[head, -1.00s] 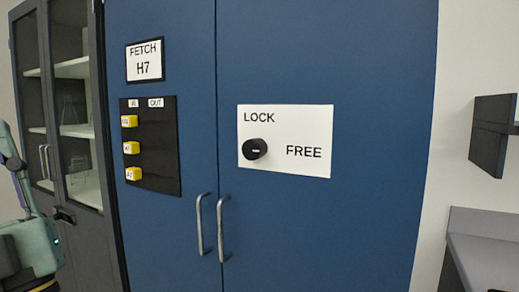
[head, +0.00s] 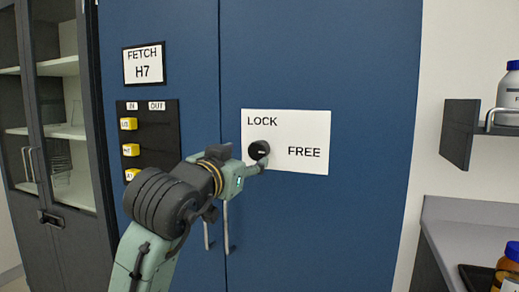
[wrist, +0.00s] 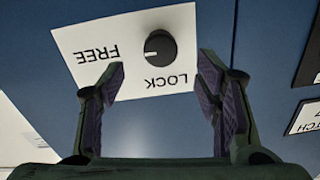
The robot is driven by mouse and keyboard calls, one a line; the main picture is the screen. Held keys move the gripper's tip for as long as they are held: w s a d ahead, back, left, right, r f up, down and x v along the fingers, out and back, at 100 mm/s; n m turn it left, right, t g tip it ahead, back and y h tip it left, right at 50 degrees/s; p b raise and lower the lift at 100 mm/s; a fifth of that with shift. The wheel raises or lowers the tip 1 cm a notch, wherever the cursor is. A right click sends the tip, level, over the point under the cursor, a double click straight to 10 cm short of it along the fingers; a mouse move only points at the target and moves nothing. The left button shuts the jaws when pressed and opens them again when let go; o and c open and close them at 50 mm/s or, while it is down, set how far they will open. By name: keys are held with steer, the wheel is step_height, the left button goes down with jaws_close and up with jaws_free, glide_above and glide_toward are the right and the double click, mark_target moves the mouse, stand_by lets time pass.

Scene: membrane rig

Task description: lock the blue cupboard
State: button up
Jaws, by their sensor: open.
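The blue cupboard (head: 310,60) has two shut doors with upright bar handles. A white plate (head: 310,128) on its right door reads LOCK at upper left and FREE at right. A round black knob (head: 259,150) sits on the plate. In the wrist view, turned upside down, the knob (wrist: 160,48) has a white mark on its left side, towards FREE. My gripper (head: 256,168) is at the plate beside the knob. In the wrist view my gripper (wrist: 163,70) is open, with the knob between and just beyond its fingertips; contact cannot be told.
A black panel (head: 152,122) with yellow tags under IN and OUT hangs on the left door. A glass-fronted cabinet (head: 58,120) stands at left. At right are a wall shelf (head: 462,135) with a bottle and a grey counter (head: 470,240).

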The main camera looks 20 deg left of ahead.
mark_target(256, 152)
steer(key=w+p, duration=0.2)
steer(key=w, duration=0.6)
steer(key=shift+w, duration=0.15)
steer(key=shift+c, duration=0.6)
steer(key=c, duration=1.1)
steer(key=shift+o, duration=0.2)
